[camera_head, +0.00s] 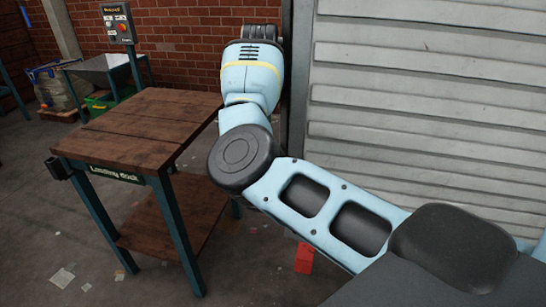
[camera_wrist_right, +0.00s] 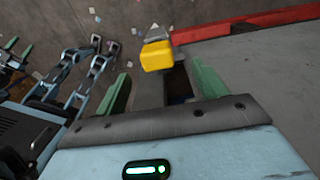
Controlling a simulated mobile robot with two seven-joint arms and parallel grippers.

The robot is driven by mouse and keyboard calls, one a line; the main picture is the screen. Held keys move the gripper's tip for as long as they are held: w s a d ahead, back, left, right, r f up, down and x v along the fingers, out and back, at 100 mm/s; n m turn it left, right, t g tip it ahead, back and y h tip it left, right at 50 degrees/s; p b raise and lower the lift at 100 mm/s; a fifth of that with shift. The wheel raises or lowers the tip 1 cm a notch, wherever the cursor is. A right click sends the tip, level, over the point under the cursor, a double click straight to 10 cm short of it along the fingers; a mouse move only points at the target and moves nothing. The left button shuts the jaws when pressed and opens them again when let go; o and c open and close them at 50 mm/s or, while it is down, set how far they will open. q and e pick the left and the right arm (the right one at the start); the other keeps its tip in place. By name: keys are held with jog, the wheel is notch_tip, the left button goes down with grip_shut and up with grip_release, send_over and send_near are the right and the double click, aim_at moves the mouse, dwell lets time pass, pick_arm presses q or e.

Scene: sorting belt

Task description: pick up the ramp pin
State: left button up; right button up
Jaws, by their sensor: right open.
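In the right wrist view, a small yellow block with a grey piece at its far end (camera_wrist_right: 157,55) shows just beyond my fingers; I take it to be the ramp pin. My right gripper (camera_wrist_right: 163,86) is open, with one green finger on each side of the picture. The yellow piece lies ahead of the gap between the fingers, and nothing is held. Whether it touches a finger cannot be told. In the head view my right arm reaches up towards the shutter's left edge, and its gripper and the pin are hidden there.
A wooden table marked "Loading dock" (camera_head: 146,120) stands left of my arm. A ribbed grey shutter (camera_head: 430,85) fills the right. A red block (camera_head: 304,258) is low, below the arm. A red strip (camera_wrist_right: 250,25) runs along a grey surface. Scraps litter the floor.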

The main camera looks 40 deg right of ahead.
jog(key=shift+a+f, duration=0.1)
jog(key=shift+f, duration=1.2)
jog(key=f, duration=0.2)
jog(key=f+p, duration=0.1)
jog(key=f, duration=0.1)
jog(key=shift+s+f, duration=0.2)
jog(key=shift+f, duration=0.4)
pick_arm(q)
jog(key=shift+w+r, duration=0.75)
jog(key=shift+w, duration=0.05)
pick_arm(e)
jog(key=shift+c, duration=0.3)
pick_arm(q)
jog(key=shift+a, duration=0.1)
pick_arm(e)
jog(key=c, duration=1.2)
